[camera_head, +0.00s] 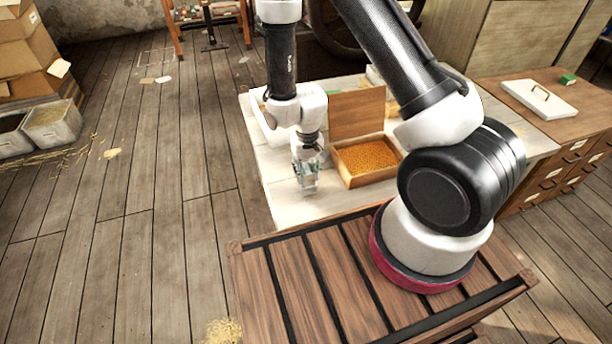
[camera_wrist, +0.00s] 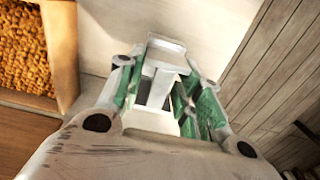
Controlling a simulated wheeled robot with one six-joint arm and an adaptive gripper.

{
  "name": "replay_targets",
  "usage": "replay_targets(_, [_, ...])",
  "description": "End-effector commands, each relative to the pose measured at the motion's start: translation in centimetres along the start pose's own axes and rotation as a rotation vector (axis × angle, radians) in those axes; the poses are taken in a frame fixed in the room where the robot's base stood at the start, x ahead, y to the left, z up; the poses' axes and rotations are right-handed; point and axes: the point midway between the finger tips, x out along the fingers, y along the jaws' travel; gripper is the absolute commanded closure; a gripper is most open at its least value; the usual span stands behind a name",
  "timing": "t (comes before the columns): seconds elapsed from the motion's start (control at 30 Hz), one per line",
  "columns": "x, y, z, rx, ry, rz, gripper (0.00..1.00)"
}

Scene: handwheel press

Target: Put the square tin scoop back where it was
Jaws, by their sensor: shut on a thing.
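My gripper (camera_head: 308,186) points down over the left front part of the pale table (camera_head: 268,165), left of an open wooden box. In the wrist view my gripper (camera_wrist: 163,80) has its green-padded fingers on both sides of a pale grey metal piece, which looks like the square tin scoop (camera_wrist: 166,45). The gripper is shut on it. I cannot tell whether the scoop touches the table.
The wooden box (camera_head: 344,176) holds orange grain, and its lid (camera_head: 357,113) stands open at the back. A white container (camera_head: 262,123) is behind my arm at the left. Bare tabletop lies around my gripper.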

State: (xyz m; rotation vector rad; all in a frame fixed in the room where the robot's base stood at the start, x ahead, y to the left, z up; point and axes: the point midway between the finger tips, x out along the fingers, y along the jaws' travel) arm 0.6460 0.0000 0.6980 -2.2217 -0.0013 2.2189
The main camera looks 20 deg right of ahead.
Motion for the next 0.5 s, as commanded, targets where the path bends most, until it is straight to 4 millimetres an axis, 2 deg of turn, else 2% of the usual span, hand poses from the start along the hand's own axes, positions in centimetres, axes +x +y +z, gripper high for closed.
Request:
replay_targets(0.03, [0.9, 0.0, 0.0, 0.001, -0.002, 0.000, 0.89])
replay_targets(0.13, [1.8, 0.0, 0.0, 0.001, 0.000, 0.000, 0.89])
replay_targets(0.5, [2.1, 0.0, 0.0, 0.000, 0.000, 0.000, 0.89])
